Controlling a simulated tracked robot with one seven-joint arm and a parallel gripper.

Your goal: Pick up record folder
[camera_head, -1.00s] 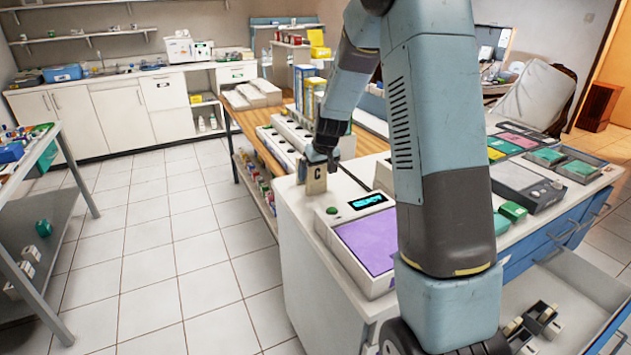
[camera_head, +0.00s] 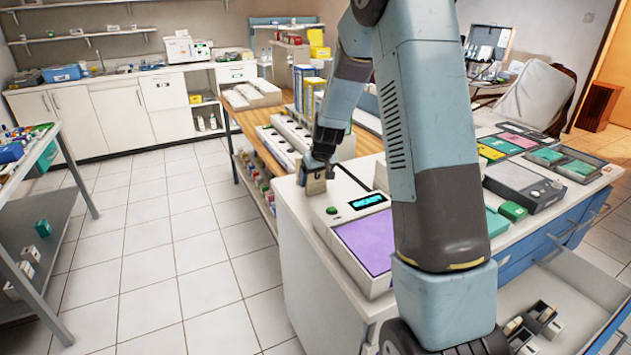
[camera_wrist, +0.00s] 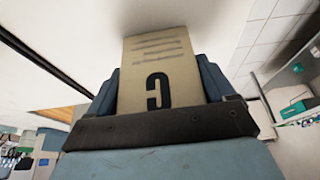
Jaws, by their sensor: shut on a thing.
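The folder (camera_head: 316,185) shows there as a small beige piece under the gripper. I cannot tell whether its lower edge touches the counter.
The device with a lit display and purple panel (camera_head: 368,243) sits just in front of the gripper. White boxes (camera_head: 300,132) stand behind on the wooden counter. Trays and green boxes (camera_head: 513,211) lie to the right. An open drawer (camera_head: 570,290) juts out at lower right. Tiled floor is clear at left.

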